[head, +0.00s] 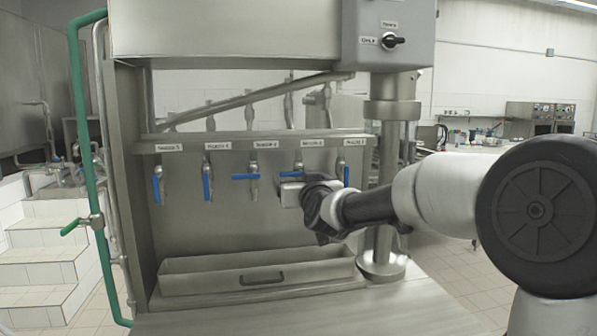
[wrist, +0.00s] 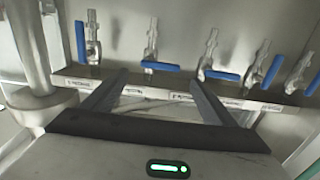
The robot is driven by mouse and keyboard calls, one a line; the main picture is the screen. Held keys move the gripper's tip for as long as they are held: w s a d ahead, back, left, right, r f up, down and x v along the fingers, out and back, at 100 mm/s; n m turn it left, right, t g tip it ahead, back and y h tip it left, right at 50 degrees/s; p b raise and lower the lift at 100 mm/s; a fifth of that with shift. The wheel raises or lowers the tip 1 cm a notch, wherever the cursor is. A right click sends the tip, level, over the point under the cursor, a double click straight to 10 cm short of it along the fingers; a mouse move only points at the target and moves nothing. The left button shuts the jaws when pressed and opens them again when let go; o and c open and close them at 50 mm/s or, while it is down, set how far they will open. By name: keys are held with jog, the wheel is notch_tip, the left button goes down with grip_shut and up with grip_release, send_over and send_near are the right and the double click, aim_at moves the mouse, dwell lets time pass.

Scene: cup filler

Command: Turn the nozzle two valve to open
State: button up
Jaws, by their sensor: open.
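The nozzle two valve has a blue handle (head: 290,174) lying level, just above my gripper (head: 295,190) in the head view. My gripper partly hides that valve's lower body there. In the upside-down wrist view the nozzle two handle (wrist: 160,66) also lies crosswise, just beyond my fingertips and roughly between them. My gripper (wrist: 160,78) is open, with a dark finger on each side and nothing held. I cannot tell whether a finger touches the handle.
The nozzle one handle (head: 346,175) hangs upright close to the right. The nozzle three handle (head: 245,177) is level; the nozzle four handle (head: 208,188) and nozzle five handle (head: 156,189) are upright. A metal tray (head: 257,272) lies below; a thick post (head: 381,215) stands right.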

aim_at(294, 172)
jog(key=p+x, duration=0.1)
jog(key=x, duration=0.5)
jog(key=shift+f, duration=0.1)
jog(key=c, duration=1.1)
jog(key=shift+o, duration=0.2)
jog(key=shift+n, duration=0.4)
jog(key=shift+w+d+f+n+b, duration=0.1)
jog(key=shift+d+f+n+b, duration=0.3)
jog(key=shift+n+b, duration=2.1)
jog(key=shift+d+f+n+b, duration=0.15)
jog(key=shift+f+n+b, duration=0.45)
jog(key=shift+n+b, duration=1.85)
jog(key=shift+w+d+f+n+b, duration=0.1)
jog(key=shift+d+f+n+b, duration=0.35)
jog(key=shift+n+b, duration=2.05)
jog(key=shift+a+n+p, duration=0.1)
jog(key=shift+n+p, duration=1.05)
jog(key=shift+n, duration=0.1)
